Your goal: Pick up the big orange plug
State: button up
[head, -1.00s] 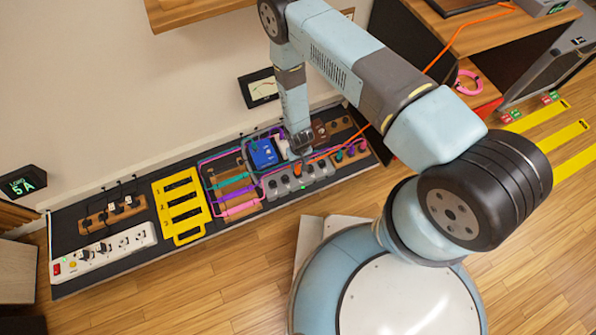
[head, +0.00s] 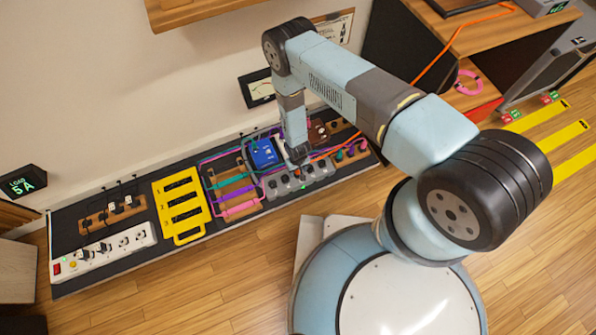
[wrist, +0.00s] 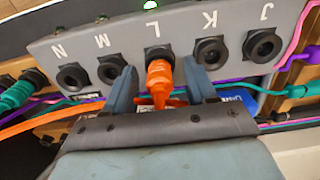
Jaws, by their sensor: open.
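The big orange plug (wrist: 160,82) sits in the socket marked L of a grey socket strip (wrist: 215,30), in the wrist view. My gripper (wrist: 163,78) is open, with one blue-grey finger on each side of the plug. I cannot tell whether either finger touches it. The lower part of the plug is partly hidden by my gripper's dark body. In the head view my gripper (head: 299,156) points down over the grey strip (head: 318,170), and the plug is mostly hidden by it.
Sockets N, M, K and J beside the plug are empty. A blue box (head: 262,153) and bundled coloured cables (head: 230,188) lie left of my gripper. A yellow slotted plate (head: 181,205) and a white power strip (head: 105,250) are further left. A green plug (wrist: 18,92) shows at the wrist view's left.

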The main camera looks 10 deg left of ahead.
grip_shut()
dwell(0.5)
jog(key=shift+r, duration=0.1)
jog(key=shift+r, duration=0.2)
jog(key=r, duration=0.3)
jog(key=shift+s+d+r, duration=0.2)
jog(key=shift+s, duration=0.1)
jog(key=s+d+r, duration=0.7)
jog(key=s+r, duration=0.2)
jog(key=s, duration=0.2)
jog(key=shift+s, duration=0.15)
